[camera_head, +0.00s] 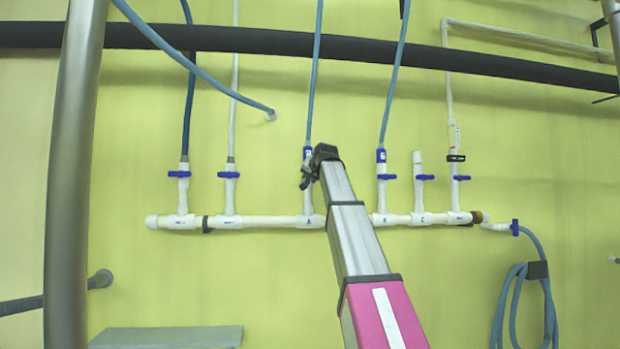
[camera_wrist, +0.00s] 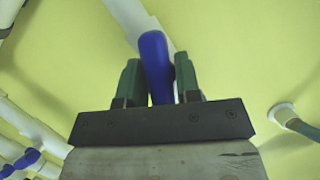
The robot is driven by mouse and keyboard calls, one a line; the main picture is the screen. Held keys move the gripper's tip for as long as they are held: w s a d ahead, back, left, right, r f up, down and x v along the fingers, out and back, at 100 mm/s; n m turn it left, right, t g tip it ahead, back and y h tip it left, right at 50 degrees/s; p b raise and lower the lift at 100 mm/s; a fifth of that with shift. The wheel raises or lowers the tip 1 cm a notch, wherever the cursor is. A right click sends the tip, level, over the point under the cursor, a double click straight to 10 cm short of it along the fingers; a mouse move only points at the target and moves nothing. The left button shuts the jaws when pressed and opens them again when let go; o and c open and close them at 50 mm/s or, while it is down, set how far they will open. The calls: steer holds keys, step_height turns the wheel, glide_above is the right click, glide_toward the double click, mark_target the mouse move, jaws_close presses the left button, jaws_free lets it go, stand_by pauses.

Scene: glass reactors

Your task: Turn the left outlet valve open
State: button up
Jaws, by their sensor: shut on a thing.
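A white pipe manifold (camera_head: 265,222) runs along the yellow-green wall with several upright branches, most with a small blue lever valve. In the head view, my gripper (camera_head: 308,177) is at the third branch from the left and hides that valve's lever. In the wrist view, the blue lever (camera_wrist: 155,58) stands between the two green fingers of my gripper (camera_wrist: 158,78), which is shut on it. A white pipe runs behind the lever. The left-hand levers (camera_head: 179,174) and (camera_head: 229,175) lie across their pipes. I cannot tell the held lever's exact angle.
Blue hoses (camera_head: 314,70) rise from some branches past a thick black pipe (camera_head: 270,42). A capped stub with a hose (camera_head: 270,114) juts from the wall. A coiled blue hose (camera_head: 540,270) hangs at right. A grey ledge (camera_head: 165,337) is low at left.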

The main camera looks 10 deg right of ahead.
steer(key=shift+n+h, duration=1)
steer(key=shift+n, duration=0.3)
steer(key=o, duration=0.8)
steer(key=v, duration=1.1)
steer(key=shift+w+r, duration=0.1)
